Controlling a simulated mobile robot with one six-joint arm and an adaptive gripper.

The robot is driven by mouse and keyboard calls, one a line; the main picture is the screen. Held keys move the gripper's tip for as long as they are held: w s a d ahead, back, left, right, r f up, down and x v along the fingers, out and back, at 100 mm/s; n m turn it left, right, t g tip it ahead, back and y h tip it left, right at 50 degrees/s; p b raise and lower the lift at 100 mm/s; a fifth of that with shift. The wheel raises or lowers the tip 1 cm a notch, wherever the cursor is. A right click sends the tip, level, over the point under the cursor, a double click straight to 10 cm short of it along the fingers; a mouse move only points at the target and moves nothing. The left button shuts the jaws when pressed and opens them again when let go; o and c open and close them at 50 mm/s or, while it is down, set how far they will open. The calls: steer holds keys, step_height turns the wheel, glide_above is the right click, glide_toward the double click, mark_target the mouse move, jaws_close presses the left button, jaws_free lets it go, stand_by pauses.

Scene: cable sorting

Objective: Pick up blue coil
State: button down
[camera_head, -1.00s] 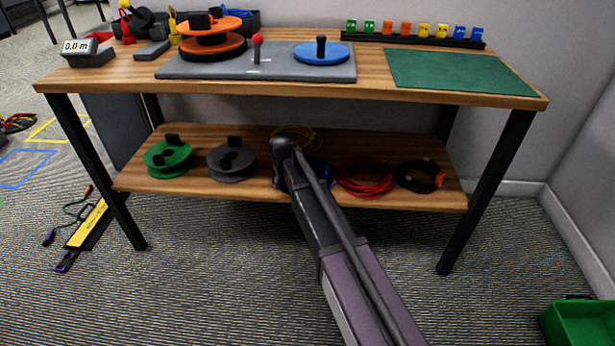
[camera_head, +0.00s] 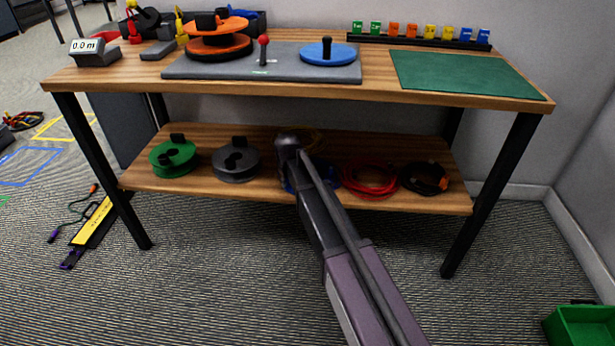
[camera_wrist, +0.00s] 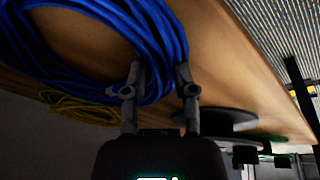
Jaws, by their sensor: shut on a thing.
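The blue coil (camera_wrist: 160,40) is a ring of bundled cable and fills the upper left of the wrist view. My gripper (camera_wrist: 160,82) is shut on the near side of the ring, with a finger on each side of the strands. In the head view the blue coil (camera_head: 329,179) shows only in part on the lower shelf, behind my arm. My gripper itself is hidden there by my own wrist and arm, so I cannot tell whether the coil is clear of the shelf.
On the lower shelf (camera_head: 215,195) are a green spool (camera_head: 173,160), a grey spool (camera_head: 236,168), a red coil (camera_head: 370,183), a black coil (camera_head: 424,181) and a yellow coil (camera_wrist: 80,108). The tabletop (camera_head: 380,93) is above. A green bin (camera_head: 585,328) stands at lower right.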

steer(key=shift+r, duration=0.15)
step_height(320, 180, up, 3)
steer(key=p, duration=0.3)
steer(key=s+d+r+p, duration=0.1)
steer(key=s+d, duration=0.3)
steer(key=s, duration=0.3)
steer(key=s+d+p, duration=0.1)
steer(key=s+d, duration=0.3)
steer(key=s, duration=0.3)
steer(key=shift+r, duration=0.35)
steer(key=shift+a+r, duration=0.1)
